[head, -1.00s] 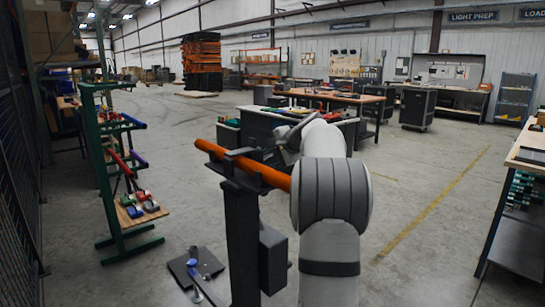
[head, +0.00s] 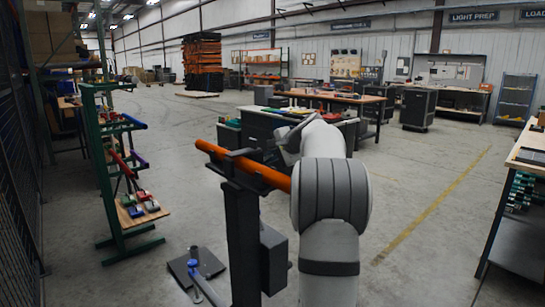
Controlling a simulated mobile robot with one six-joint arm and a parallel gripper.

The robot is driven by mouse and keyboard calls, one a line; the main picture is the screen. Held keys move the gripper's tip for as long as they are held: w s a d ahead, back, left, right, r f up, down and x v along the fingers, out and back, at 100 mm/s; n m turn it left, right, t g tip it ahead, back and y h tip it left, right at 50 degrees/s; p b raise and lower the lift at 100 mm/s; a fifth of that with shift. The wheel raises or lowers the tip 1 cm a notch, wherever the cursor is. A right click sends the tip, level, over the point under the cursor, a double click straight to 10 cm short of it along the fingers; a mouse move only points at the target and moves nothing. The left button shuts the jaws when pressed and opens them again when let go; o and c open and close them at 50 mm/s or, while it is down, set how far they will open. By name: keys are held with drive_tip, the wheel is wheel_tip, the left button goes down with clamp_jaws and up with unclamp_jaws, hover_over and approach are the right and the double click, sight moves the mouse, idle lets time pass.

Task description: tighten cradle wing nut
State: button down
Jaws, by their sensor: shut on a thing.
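An orange tube (head: 217,152) lies slightly tilted across a dark cradle (head: 240,165) on top of a black post (head: 242,235), left of the middle of the head view. My grey arm reaches forward past the tube's right end and bends down behind the cradle. My gripper (head: 273,157) is a dark shape low behind the tube, close to the cradle. It is shut on what I take to be the cradle wing nut. The arm, tube and cradle hide the fingertips and the nut, so their contact does not show.
A dark box (head: 273,258) hangs on the post's right side. A dark plate with a blue-handled tool (head: 194,268) is on the floor at left. A green rack (head: 110,180) stands further left, a workbench (head: 527,150) at right.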

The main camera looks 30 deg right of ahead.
drive_tip(key=shift+r+p, duration=0.25)
drive_tip(key=shift+p, duration=0.6)
